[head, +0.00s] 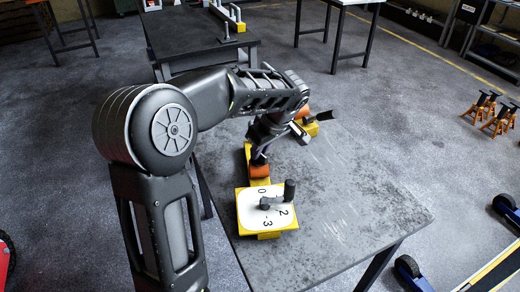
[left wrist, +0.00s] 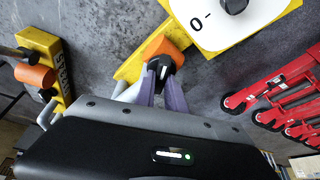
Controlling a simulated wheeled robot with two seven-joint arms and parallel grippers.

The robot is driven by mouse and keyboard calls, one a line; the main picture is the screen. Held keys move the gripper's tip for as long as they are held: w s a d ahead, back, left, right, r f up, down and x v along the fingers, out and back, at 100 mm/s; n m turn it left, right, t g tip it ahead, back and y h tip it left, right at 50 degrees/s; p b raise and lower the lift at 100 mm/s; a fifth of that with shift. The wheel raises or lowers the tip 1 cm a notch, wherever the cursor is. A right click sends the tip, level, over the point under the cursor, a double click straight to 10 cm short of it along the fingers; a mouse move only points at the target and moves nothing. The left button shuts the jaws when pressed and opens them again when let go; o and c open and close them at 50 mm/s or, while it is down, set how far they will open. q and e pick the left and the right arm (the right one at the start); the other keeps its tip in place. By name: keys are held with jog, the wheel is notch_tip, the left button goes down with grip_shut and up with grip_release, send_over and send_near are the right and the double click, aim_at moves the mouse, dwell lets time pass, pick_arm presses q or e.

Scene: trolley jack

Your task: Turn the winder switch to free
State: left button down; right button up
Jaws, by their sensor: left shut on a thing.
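The plate also shows at the top of the left wrist view (left wrist: 226,30). Beside the plate is an orange cylinder (left wrist: 163,45) with a dark switch-like piece (left wrist: 161,66) at its near side. My left gripper (head: 258,160) reaches down over it, and its fingers (left wrist: 161,84) are shut on this dark piece. The fingers cover part of it, and no "free" label is readable. My right gripper is not in view.
A second yellow unit (left wrist: 50,70) with an orange cylinder (left wrist: 35,75) stands on the table (head: 350,190) behind my gripper. The table's right side is clear. Orange jack stands (head: 490,112) and blue-wheeled items stand on the floor to the right.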

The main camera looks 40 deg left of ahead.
pick_arm(q)
jog(key=shift+f+m+t+b, duration=0.15)
jog(key=shift+m+t+b, duration=0.15)
jog(key=shift+m+b, duration=0.65)
jog(key=shift+m+t+b, duration=0.3)
jog(key=shift+m+b, duration=0.3)
jog(key=shift+m, duration=0.05)
jog(key=shift+s+m+t+h+b, duration=0.1)
jog(key=shift+m+t+h+b, duration=0.3)
jog(key=shift+m, duration=0.6)
jog(key=shift+m+b, duration=0.3)
jog(key=shift+m, duration=0.4)
jog(key=c, duration=1.4)
grip_release()
